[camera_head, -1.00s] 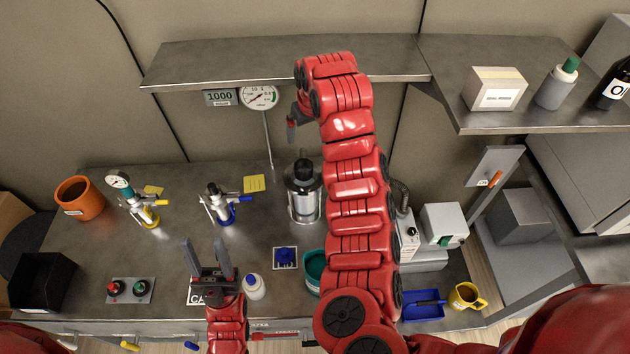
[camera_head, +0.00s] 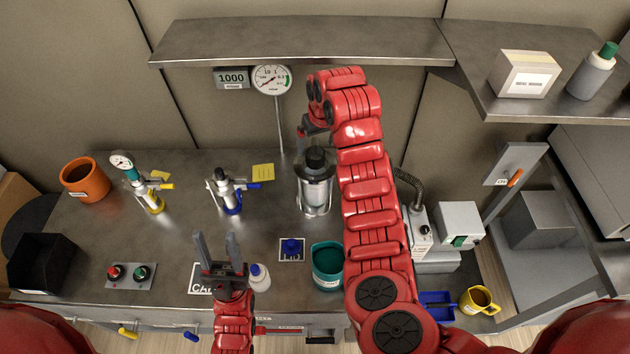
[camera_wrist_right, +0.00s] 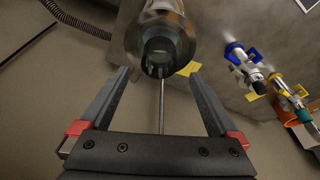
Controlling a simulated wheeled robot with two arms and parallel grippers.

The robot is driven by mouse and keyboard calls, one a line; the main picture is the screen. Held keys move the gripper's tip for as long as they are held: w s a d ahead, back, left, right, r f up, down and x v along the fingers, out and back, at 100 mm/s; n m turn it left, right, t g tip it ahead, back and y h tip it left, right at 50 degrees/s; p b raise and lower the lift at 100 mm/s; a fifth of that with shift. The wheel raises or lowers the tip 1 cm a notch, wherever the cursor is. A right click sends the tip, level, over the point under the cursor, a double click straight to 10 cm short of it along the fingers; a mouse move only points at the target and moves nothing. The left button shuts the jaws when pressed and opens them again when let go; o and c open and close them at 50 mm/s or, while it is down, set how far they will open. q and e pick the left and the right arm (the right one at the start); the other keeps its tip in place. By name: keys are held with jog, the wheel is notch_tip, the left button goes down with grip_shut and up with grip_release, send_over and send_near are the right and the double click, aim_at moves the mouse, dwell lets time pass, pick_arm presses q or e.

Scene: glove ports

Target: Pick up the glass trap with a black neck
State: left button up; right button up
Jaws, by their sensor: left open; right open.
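The glass trap (camera_head: 315,190) is a clear cylinder with a black neck, upright on the bench behind the middle. My right gripper (camera_head: 305,143) is at its upper left in the head view, close to the neck and partly hidden by my wrist. In the right wrist view, the trap (camera_wrist_right: 160,22) shows beyond and between the open fingers of my right gripper (camera_wrist_right: 158,85), with its black neck facing the camera. Nothing is between the fingertips. My left gripper (camera_head: 218,242) is open and empty, fingers pointing up, over the bench's front part.
A gauge on a thin stand (camera_head: 272,80) rises behind the trap. A blue-handled valve (camera_head: 228,190) and a yellow-handled valve (camera_head: 148,190) stand to the left. A teal cup (camera_head: 327,267) and white bottle (camera_head: 259,277) are in front. A shelf (camera_head: 300,42) overhangs the back.

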aim_at(315, 155)
jog(key=shift+w+f, duration=0.1)
jog(key=shift+f, duration=0.15)
jog(key=p+x, duration=0.3)
jog(key=x, duration=0.1)
jog(key=shift+f, duration=0.8)
grip_shut()
